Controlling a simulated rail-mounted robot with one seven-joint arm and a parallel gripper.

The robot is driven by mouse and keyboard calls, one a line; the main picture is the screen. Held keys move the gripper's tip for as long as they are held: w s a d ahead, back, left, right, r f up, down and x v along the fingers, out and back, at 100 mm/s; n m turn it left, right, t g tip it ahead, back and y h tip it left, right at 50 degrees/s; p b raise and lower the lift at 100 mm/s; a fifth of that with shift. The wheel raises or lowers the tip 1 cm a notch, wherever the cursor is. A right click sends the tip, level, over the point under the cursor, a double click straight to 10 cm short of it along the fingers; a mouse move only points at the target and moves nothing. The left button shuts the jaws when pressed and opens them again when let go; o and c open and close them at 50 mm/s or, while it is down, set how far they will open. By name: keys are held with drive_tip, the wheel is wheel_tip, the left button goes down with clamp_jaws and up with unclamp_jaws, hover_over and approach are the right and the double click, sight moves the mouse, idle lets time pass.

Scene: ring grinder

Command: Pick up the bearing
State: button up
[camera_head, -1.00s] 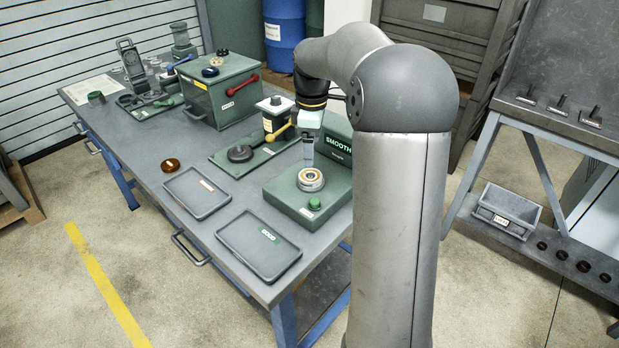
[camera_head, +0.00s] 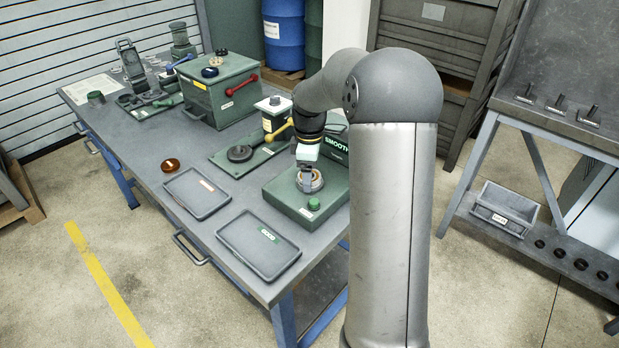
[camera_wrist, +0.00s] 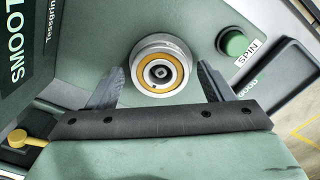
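The bearing (camera_wrist: 161,66), a silvery ring with an orange-yellow band and a dark centre, sits on top of the green machine marked SMOOTH (camera_head: 292,206). In the head view the bearing (camera_head: 316,186) is partly hidden by my gripper (camera_head: 306,182), which is down at its level. In the wrist view my gripper (camera_wrist: 160,84) is open, with one dark finger at the left and one at the right of the bearing. A narrow gap shows on each side, and I see no clear contact.
A green button (camera_head: 314,203) labelled SPIN stands close to the bearing. Two flat dark trays, one at the front (camera_head: 258,262) and one further left (camera_head: 196,206), lie on the bench. A brown-orange ring (camera_head: 171,164) lies behind them. A green box (camera_head: 214,112) stands further back.

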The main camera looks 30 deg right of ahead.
drive_tip(key=c, duration=0.9)
drive_tip(key=shift+c, duration=0.7)
drive_tip(key=shift+r, duration=0.2)
